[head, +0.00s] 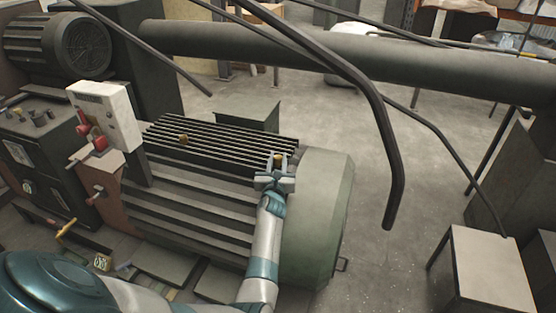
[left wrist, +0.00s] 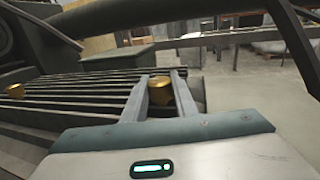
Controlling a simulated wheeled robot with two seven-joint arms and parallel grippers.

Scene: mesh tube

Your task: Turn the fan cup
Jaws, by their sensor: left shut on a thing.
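A large grey-green motor with a ribbed top (head: 215,140) fills the middle of the head view. Its rounded end cover (head: 318,215) faces right. A small brass, cup-like knob (head: 279,157) stands at the right end of the ribs; it also shows in the left wrist view (left wrist: 160,91). My left gripper (head: 276,163) is shut on this knob, one finger on each side. The fingers also show in the left wrist view (left wrist: 159,100). I cannot tell which part is called the fan cup. My right gripper is not in view.
A second brass knob (head: 183,139) sits further left on the ribs. A white control box (head: 105,115) with red knobs stands left of the motor. A dark bent bar (head: 375,90) hangs across the right, and a thick pipe (head: 350,55) crosses behind.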

